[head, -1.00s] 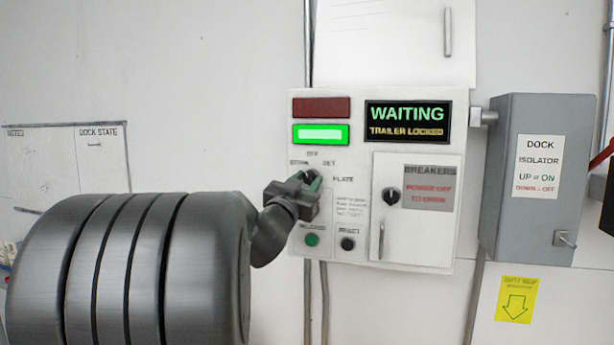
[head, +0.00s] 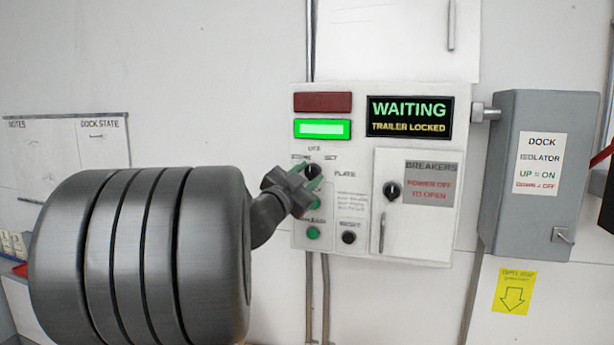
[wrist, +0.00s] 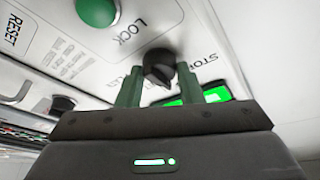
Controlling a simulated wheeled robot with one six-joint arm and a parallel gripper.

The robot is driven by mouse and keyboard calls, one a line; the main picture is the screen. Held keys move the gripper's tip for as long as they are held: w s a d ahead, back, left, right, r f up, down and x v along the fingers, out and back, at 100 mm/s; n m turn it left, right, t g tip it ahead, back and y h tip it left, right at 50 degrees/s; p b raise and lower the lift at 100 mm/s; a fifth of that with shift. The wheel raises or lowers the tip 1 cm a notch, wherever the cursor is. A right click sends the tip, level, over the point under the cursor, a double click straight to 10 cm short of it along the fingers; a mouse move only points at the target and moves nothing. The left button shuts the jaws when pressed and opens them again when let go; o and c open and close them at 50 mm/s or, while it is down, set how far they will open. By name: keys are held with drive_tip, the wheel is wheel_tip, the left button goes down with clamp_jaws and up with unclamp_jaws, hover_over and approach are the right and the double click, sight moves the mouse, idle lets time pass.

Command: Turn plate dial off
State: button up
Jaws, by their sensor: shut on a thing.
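The plate dial (head: 311,171) is a black knob on the white control panel (head: 357,236), below the red and green lamps. Printed labels ring it, with OFF at the top and PLATE at the lower right. My gripper (head: 312,182) reaches it from the lower left, with its green fingers at the knob. In the wrist view the knob (wrist: 158,68) stands between the two fingertips (wrist: 168,82) of my gripper, which is shut on it. I cannot tell which label the dial points at. The display (head: 409,117) reads WAITING, TRAILER LOCKED.
Green buttons (head: 313,233) and a black RESET button (head: 348,237) sit below the dial. The breakers door (head: 415,235) with its own black knob (head: 391,191) is to the right. A grey dock isolator box (head: 540,220) stands further right.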

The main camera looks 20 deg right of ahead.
drive_tip(key=o, duration=1)
drive_tip(key=b+v, duration=0.3)
drive_tip(key=v, duration=1.1)
drive_tip(key=shift+d, duration=0.15)
drive_tip(key=p+x, duration=0.3)
drive_tip(key=x, duration=0.9)
drive_tip(key=shift+w+d+r, duration=0.15)
drive_tip(key=shift+w+d, duration=0.05)
drive_tip(key=shift+w, duration=0.1)
drive_tip(key=shift+w+d+r, duration=0.15)
drive_tip(key=shift+w+d, duration=0.2)
drive_tip(key=shift+d, duration=0.15)
